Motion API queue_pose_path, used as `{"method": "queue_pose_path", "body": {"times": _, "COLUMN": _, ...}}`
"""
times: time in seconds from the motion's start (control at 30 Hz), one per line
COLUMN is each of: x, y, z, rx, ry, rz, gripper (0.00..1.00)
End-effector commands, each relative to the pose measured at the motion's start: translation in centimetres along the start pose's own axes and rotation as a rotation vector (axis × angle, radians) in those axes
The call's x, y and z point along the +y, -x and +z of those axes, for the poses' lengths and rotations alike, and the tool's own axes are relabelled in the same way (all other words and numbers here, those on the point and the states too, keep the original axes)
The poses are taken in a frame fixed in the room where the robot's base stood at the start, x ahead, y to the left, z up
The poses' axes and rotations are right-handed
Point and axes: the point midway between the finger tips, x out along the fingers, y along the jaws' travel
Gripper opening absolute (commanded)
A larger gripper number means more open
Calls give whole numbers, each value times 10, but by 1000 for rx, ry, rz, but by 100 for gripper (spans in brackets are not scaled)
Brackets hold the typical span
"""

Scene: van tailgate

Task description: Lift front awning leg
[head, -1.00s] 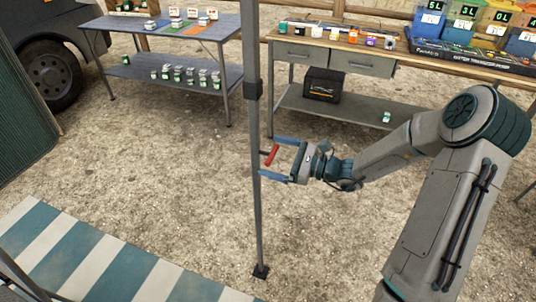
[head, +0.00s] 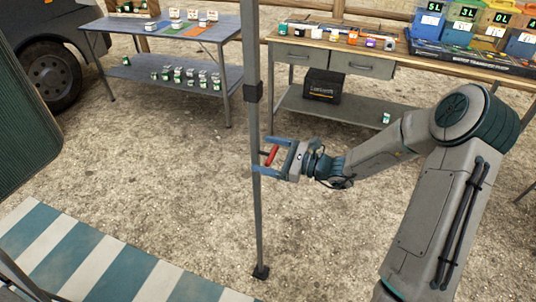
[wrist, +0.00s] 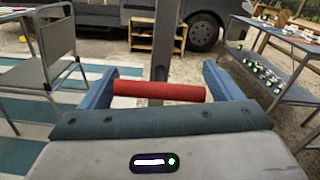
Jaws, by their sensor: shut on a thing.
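The front awning leg (head: 255,120) is a thin grey upright post in the middle of the head view, with a dark collar partway up and a small dark foot (head: 260,272) on the gravel. A red handle (head: 271,157) sticks out on its right side; in the wrist view the red handle (wrist: 160,90) lies crosswise in front of the leg (wrist: 165,45). My gripper (head: 262,157) reaches it from the right. Its blue fingers stand at either end of the handle in the wrist view, shut on it. The leg stands nearly upright, foot at the ground.
A striped blue and white mat (head: 95,262) lies at lower left. A folding table (head: 165,35) and a wooden workbench (head: 390,55) with goods stand behind. A chair (wrist: 45,60) is left in the wrist view. Gravel around the leg is clear.

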Motion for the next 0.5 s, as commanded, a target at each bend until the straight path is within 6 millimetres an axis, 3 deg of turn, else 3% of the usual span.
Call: {"method": "queue_pose_path", "body": {"times": 0.5, "x": -18, "y": 0, "z": 86, "rx": -1, "ry": 1, "rz": -2, "gripper": 44}}
